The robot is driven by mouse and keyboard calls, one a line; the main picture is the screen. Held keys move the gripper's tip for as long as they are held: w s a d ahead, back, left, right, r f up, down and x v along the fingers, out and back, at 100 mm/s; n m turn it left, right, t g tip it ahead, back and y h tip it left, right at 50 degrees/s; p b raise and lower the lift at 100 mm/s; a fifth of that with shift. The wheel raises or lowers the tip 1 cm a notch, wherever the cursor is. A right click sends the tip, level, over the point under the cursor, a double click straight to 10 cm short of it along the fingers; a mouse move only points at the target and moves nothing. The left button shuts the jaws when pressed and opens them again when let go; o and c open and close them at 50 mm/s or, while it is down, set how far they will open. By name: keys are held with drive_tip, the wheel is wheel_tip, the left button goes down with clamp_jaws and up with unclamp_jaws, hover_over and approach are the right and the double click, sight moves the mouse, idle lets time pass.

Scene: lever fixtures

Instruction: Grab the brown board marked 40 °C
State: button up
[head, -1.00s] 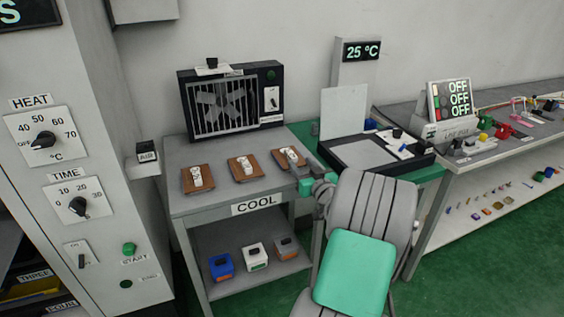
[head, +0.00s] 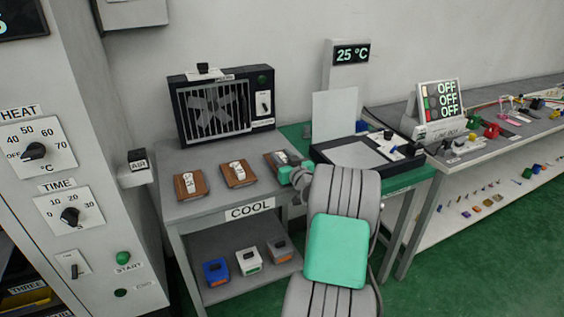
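Three brown boards with white pieces on them lie in a row on the grey table labelled COOL: the left board (head: 183,194), the middle board (head: 230,182) and the right board (head: 269,158). Their markings are too small to read, so I cannot tell which one is marked 40 °C. My gripper (head: 286,172) is at the right board, covering part of its right and front side. Its fingers are mostly hidden by my own arm. I cannot tell whether it is open, shut or touching the board.
A caged fan (head: 217,108) stands behind the boards. A black-edged tray (head: 362,155) with an upright white panel (head: 335,115) is to the right. A 25 °C display (head: 352,54) is on a post behind. Coloured blocks (head: 248,261) sit on the lower shelf.

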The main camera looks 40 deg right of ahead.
clamp_jaws()
idle(0.5)
